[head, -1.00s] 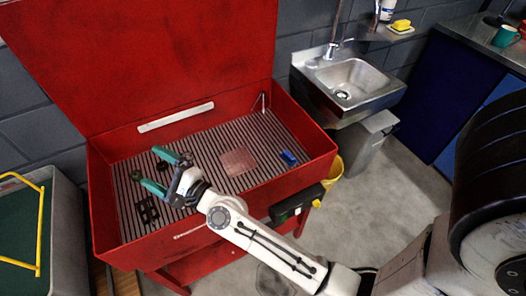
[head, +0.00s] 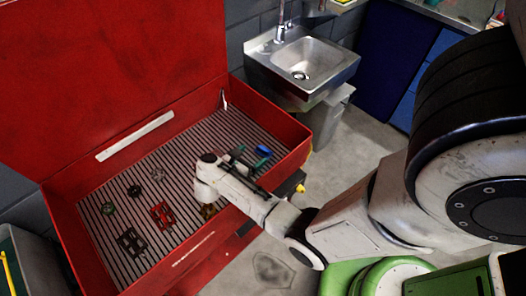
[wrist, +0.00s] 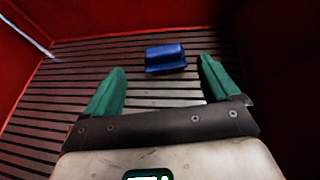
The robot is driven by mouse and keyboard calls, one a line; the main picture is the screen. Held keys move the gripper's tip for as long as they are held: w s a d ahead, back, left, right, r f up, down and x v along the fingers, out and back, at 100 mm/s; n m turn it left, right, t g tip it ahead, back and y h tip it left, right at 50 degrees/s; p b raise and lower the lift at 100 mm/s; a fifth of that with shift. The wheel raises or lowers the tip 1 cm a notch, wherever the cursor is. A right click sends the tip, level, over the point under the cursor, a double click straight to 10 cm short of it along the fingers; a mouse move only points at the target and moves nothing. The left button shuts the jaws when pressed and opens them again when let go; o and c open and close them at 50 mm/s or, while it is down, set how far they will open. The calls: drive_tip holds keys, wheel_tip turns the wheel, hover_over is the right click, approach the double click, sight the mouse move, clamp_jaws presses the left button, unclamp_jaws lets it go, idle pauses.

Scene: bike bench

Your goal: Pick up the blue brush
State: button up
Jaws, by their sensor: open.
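The blue brush (head: 263,151) lies on the slatted floor of the red bin (head: 287,165), toward its right end. In the wrist view the blue brush (wrist: 165,57) is a small blue block, ahead of my fingers and roughly centred between them. My gripper (head: 252,157) has teal fingers and hangs over the right part of the bin. In the wrist view my gripper (wrist: 161,66) is open, with nothing between its fingers. The brush's underside is hidden.
A red pedal (head: 162,214), a black pedal (head: 131,242) and several small round parts (head: 134,190) lie in the left half of the bin. The bin's walls rise around the floor, with a raised red lid (head: 120,80) behind. A sink (head: 305,65) stands behind right.

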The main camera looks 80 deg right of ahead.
sight(263, 148)
drive_tip(key=x, duration=0.4)
drive_tip(key=shift+d+r, duration=0.1)
drive_tip(key=shift+s+p+x, duration=0.15)
drive_tip(key=shift+p+x, duration=0.1)
drive_tip(key=shift+x, duration=1.05)
drive_tip(key=shift+s+p+x, duration=0.1)
drive_tip(key=shift+p+x, duration=0.1)
drive_tip(key=shift+x, duration=1.15)
drive_tip(key=shift+r, duration=0.1)
drive_tip(key=shift+c, duration=0.2)
drive_tip(key=c, duration=0.9)
